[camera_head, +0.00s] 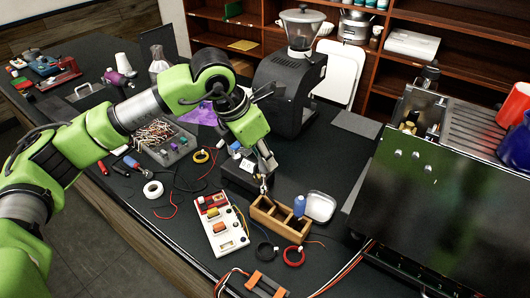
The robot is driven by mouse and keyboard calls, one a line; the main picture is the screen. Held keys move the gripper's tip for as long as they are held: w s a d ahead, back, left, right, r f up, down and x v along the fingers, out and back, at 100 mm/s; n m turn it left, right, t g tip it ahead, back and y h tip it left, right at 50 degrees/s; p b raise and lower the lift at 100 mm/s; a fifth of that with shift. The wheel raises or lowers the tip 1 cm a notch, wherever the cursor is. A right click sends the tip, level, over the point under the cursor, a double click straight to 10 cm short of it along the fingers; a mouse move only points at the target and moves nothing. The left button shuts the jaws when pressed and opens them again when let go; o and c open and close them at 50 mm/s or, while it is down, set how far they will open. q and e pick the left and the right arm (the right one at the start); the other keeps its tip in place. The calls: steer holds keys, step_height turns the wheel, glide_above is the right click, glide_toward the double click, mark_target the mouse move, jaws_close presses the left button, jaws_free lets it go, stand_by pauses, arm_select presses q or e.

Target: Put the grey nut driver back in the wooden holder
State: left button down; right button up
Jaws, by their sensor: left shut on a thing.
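The wooden holder (279,227) is a light wooden box with compartments, standing on the dark bench right of centre. My left gripper (264,177) points down just above the left end of the holder and is shut on the grey nut driver (263,187). The driver is small and partly hidden by the fingers. Its lower end is at the left compartment, but I cannot tell how deep it sits. A blue-handled tool (299,206) stands upright toward the right end of the holder. My right gripper is not in view.
A white panel with coloured buttons (222,226) lies left of the holder, and a small white dish (320,206) is at its right. Black and red wire coils (293,256) lie in front. A black grinder (287,90) stands behind, and a large dark brewer (440,200) at right.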

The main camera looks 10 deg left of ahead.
mark_target(265, 186)
arm_select(q)
steer(key=shift+f+b, duration=0.8)
steer(key=shift+f, duration=0.8)
steer(key=shift+f+b, duration=0.7)
steer(key=shift+b, duration=0.1)
steer(key=shift+r+b, duration=0.1)
steer(key=shift+b, duration=0.55)
steer(key=shift+f+b, duration=2.5)
steer(key=c, duration=1.8)
jaws_free()
steer(key=shift+o, duration=0.2)
